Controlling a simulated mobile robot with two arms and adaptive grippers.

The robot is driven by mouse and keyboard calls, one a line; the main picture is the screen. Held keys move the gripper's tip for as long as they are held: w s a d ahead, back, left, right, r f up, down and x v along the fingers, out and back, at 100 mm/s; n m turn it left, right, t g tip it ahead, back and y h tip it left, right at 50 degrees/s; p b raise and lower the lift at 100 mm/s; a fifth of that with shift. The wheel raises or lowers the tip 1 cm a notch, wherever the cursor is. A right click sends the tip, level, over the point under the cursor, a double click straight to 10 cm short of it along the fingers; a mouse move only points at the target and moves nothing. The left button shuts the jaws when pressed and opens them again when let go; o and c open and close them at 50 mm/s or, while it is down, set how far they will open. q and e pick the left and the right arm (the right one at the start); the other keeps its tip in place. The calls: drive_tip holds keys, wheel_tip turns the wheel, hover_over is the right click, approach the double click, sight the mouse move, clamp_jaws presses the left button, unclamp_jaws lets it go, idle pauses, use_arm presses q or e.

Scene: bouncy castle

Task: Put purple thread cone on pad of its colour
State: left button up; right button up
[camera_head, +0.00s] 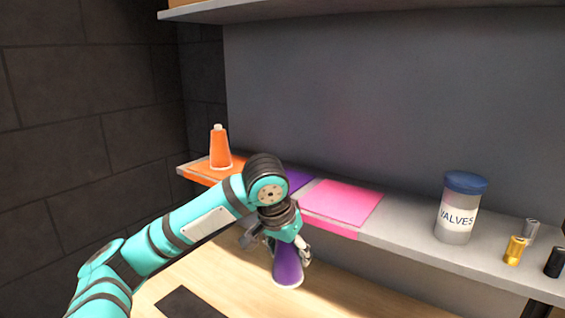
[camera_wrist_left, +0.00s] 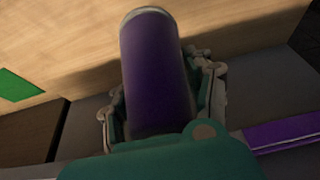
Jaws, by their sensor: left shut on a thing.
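The purple thread cone (camera_head: 288,266) is in my left gripper (camera_head: 279,251), which is shut on it in front of the shelf edge, over the wooden table. In the left wrist view the cone (camera_wrist_left: 155,75) stands large between the fingers of the gripper (camera_wrist_left: 165,105). The purple pad (camera_head: 298,179) lies on the grey shelf, partly hidden behind my left arm. A strip of purple also shows at the right in the left wrist view (camera_wrist_left: 285,133). I cannot tell whether the cone touches the table. My right gripper is not in view.
An orange cone (camera_head: 220,149) stands on an orange pad (camera_head: 201,172) at the shelf's left end. A pink pad (camera_head: 342,202) is bare. A jar marked VALVES (camera_head: 459,208) and small metal cylinders (camera_head: 515,250) stand at the right. A green patch (camera_wrist_left: 17,85) shows on the table.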

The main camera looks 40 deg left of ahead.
use_arm(q)
drive_tip(key=s+a+r+p, duration=0.25)
drive_tip(key=a+r, duration=0.35)
drive_tip(key=r, duration=0.3)
drive_tip(key=s+a+r+p, duration=0.25)
drive_tip(key=a+r, duration=0.35)
drive_tip(key=r, duration=0.3)
drive_tip(key=w+p, duration=0.3)
drive_tip(key=w, duration=0.2)
drive_tip(key=w+a+p, duration=0.1)
drive_tip(key=w+p, duration=0.2)
drive_tip(key=w, duration=0.3)
drive_tip(key=w+f+p, duration=0.1)
drive_tip(key=w+p, duration=0.2)
drive_tip(key=w, duration=0.2)
drive_tip(key=shift+w+a+p, duration=0.2)
drive_tip(key=shift+p, duration=0.1)
drive_tip(key=shift+f, duration=0.25)
wheel_tip(320, 180, down, 3)
drive_tip(key=shift+a+p, duration=0.1)
drive_tip(key=shift+p, duration=0.9)
drive_tip(key=shift+f, duration=0.1)
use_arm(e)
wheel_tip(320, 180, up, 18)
use_arm(q)
drive_tip(key=shift+f, duration=0.1)
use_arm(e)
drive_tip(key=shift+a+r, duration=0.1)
